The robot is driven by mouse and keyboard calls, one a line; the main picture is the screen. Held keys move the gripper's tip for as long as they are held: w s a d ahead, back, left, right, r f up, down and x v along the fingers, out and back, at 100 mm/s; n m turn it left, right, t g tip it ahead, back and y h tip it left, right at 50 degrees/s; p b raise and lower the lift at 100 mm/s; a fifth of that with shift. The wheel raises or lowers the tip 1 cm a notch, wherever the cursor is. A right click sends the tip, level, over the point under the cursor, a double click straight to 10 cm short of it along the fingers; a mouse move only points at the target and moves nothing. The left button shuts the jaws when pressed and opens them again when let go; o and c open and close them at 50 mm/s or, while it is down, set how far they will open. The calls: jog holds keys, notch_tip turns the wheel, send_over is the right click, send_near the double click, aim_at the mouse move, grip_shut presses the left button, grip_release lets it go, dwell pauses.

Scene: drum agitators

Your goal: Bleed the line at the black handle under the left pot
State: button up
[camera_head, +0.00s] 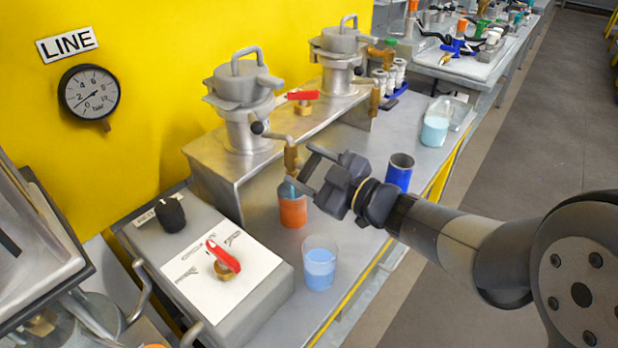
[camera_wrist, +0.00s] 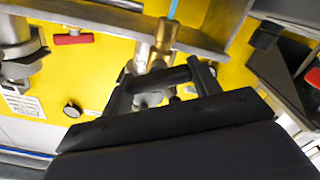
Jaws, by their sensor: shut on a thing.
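The left pot (camera_head: 241,92) is a grey lidded vessel on a metal shelf. Below it hangs a brass valve (camera_head: 291,158) with a downward spout, also in the wrist view (camera_wrist: 166,33). My gripper (camera_head: 302,166) comes from the right at the valve. In the wrist view, a dark bar, seemingly the black handle (camera_wrist: 160,79), lies between its fingers; the exact contact is unclear. A light blue stream (camera_wrist: 173,9) leaves the spout. An orange cup (camera_head: 292,208) stands beneath.
A blue-filled beaker (camera_head: 319,264) and a blue cup (camera_head: 399,172) stand near the bench's front edge. A grey box with a red lever (camera_head: 223,256) is at left. The LINE gauge (camera_head: 89,92) has its needle at the low end. Another red handle (camera_head: 303,95) is above the shelf.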

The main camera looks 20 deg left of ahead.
jog(key=n+b, duration=0.3)
jog(key=shift+f+n, duration=0.3)
jog(key=shift+s+r+n+b, duration=0.1)
jog(key=shift+n+b, duration=1.35)
jog(key=shift+n, duration=0.35)
jog(key=o, duration=1)
jog(key=shift+r, duration=0.1)
jog(key=shift+d, duration=0.1)
jog(key=p+v, duration=0.1)
jog(key=v, duration=0.9)
jog(key=shift+d, duration=0.3)
jog(key=shift+s, duration=0.1)
